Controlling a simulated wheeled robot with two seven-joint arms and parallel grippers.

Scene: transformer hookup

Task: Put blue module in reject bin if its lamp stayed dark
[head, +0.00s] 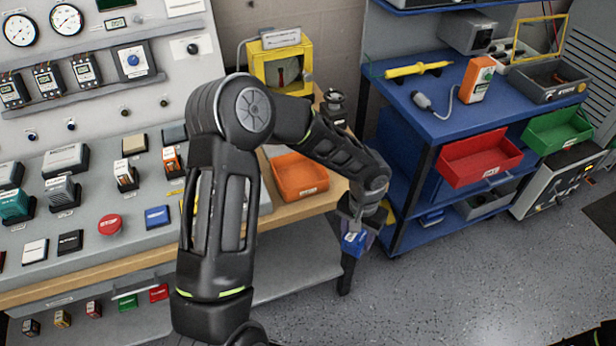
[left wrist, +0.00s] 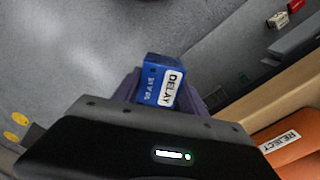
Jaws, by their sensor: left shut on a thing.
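The blue module (head: 354,243) is held in my left gripper (head: 358,226), out past the bench's right end and above the grey floor. In the left wrist view the blue module (left wrist: 158,80) sits between the fingers with a white DELAY label facing the camera. The orange reject bin (head: 299,178) stands on the bench's wooden edge, up and left of the gripper in the head view. Its REJECT label shows in the left wrist view on the orange wall (left wrist: 295,150). The bin's visible inside looks empty. No lamp on the module can be made out.
A blue shelf cart (head: 440,125) stands to the right, with a red bin (head: 480,157) and a green bin (head: 557,130) at its front. A yellow box (head: 281,66) stands behind the orange bin. My left arm crosses over the bench panel. Open floor lies front right.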

